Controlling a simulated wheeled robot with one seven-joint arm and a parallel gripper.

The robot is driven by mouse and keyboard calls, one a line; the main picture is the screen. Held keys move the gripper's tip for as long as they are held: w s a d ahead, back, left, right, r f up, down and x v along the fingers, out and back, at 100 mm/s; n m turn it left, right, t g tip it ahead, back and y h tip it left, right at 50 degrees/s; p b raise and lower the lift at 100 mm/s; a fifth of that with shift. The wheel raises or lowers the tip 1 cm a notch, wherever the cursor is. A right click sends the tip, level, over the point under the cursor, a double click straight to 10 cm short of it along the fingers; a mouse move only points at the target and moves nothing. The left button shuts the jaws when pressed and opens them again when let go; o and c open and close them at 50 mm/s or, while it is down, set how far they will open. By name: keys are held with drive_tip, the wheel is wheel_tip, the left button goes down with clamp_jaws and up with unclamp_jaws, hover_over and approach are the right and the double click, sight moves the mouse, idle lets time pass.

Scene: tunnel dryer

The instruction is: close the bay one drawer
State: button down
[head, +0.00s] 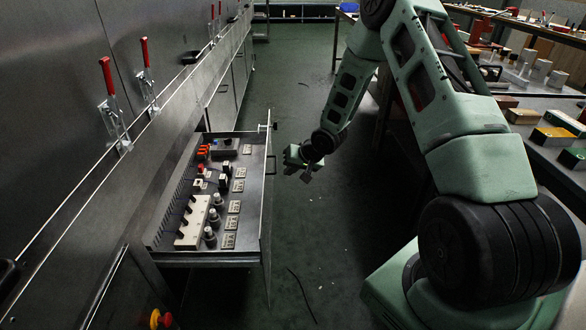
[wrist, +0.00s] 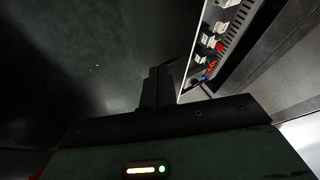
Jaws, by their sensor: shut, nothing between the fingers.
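The bay one drawer (head: 203,259) stands pulled out from the metal cabinet on the left in the head view. It holds switches, relays, round knobs and labelled plates. Whether the fingers touch the drawer cannot be told in the wrist view.
Red-handled toggle clamps (head: 108,80) line the cabinet face. A red and yellow emergency stop button (head: 160,319) is at the lower left. A workbench (head: 540,95) with blocks stands at the right. The green floor (head: 310,240) between is mostly clear, with a thin dark cable (head: 302,296).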

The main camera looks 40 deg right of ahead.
drive_tip(key=w+a+f+b, duration=0.1)
drive_tip(key=w+a+f, duration=0.2)
drive_tip(key=w+a, duration=0.1)
drive_tip(key=shift+w+f+b, duration=0.15)
drive_tip(key=shift+w+b, duration=0.15)
drive_tip(key=shift+a, duration=0.1)
